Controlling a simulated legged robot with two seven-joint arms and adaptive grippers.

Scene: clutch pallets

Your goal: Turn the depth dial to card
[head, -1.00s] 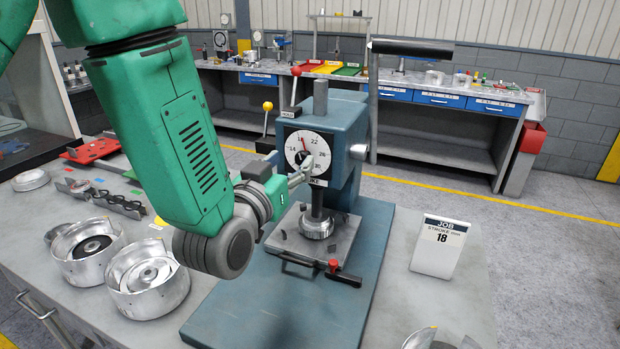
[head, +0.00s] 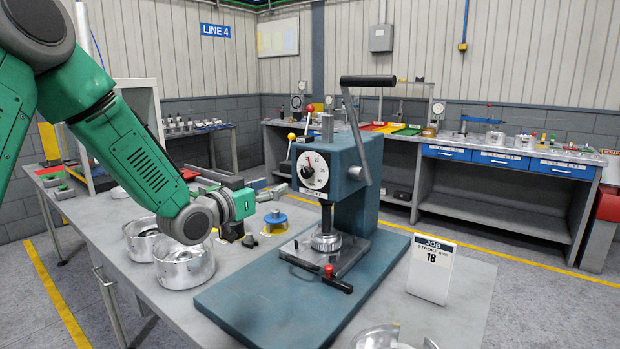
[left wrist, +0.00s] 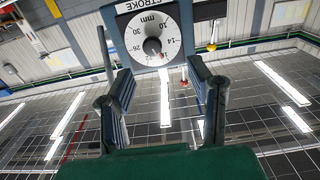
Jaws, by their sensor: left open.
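The depth dial (head: 313,170) is a round white face with a dark centre knob on the front of a blue press (head: 355,170). It also shows at the top of the left wrist view (left wrist: 151,32), tilted, with a red mark by the lower numbers near 18; the exact setting is too small to tell. The job card (head: 433,268) stands on the bench right of the press and reads stroke 18. My left gripper (head: 277,192) is open and empty, left of the dial and apart from it; its spread fingers (left wrist: 160,68) show below the dial. My right gripper is not in view.
The press has a black-gripped lever (head: 368,81) and a clamp handle with a red knob (head: 329,271). Silver clutch housings (head: 184,262) stand on the bench below my left arm. A yellow-ringed blue part (head: 275,218) sits beside the press base.

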